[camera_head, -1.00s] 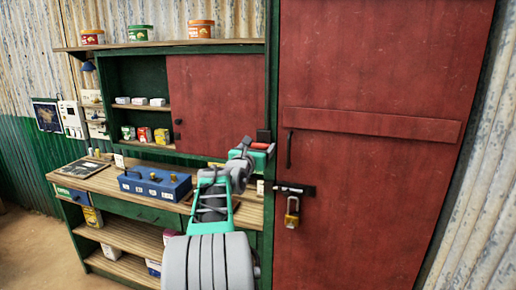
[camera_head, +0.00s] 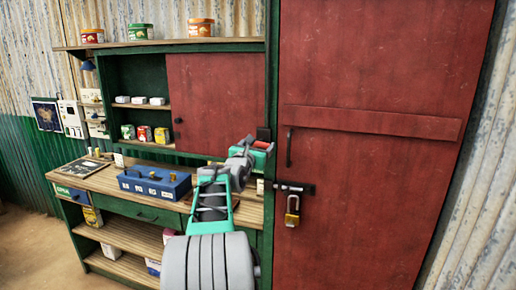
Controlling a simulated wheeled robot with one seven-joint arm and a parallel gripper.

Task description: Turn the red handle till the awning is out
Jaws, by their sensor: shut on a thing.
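The red handle (camera_head: 262,145) shows as a short red piece beside the left edge of the big red door, next to a dark bracket on the green post. My gripper (camera_head: 258,154) is at the handle and shut on it. The fingers are small in this view and partly hidden by my own wrist. My arm reaches up to it from the bottom of the picture. The awning is not in view.
A red door (camera_head: 370,200) with a bolt and brass padlock (camera_head: 292,211) stands just right of my gripper. A wooden counter (camera_head: 100,180) with a blue case (camera_head: 154,184) lies to the left, below a shelf cabinet with a red sliding panel (camera_head: 215,105).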

